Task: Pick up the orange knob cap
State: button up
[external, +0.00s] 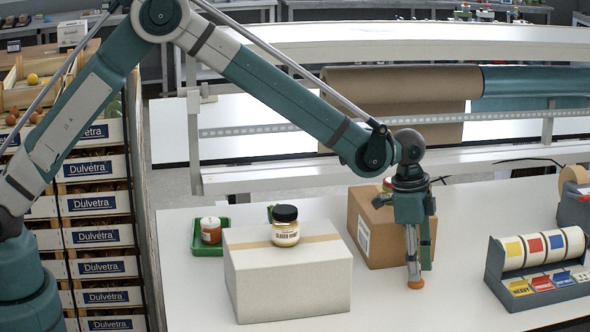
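The orange knob cap (416,285) is at the white table's surface in the middle right, directly below my gripper. My gripper (418,272) points straight down, its fingertips at or just above the cap. The fingers overlap from this side, and I cannot tell whether they touch or grip the cap. The cap seems to be at table level; any gap below it is too small to make out.
A brown cardboard box (372,228) stands close behind my gripper. A white box (290,278) with a honey jar (285,228) on top is to the left. A label dispenser (535,268) stands to the right. The table front between them is clear.

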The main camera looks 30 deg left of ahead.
jog(key=shift+d+f, duration=0.1)
jog(key=shift+f, duration=0.4)
jog(key=shift+c, duration=0.7)
grip_shut()
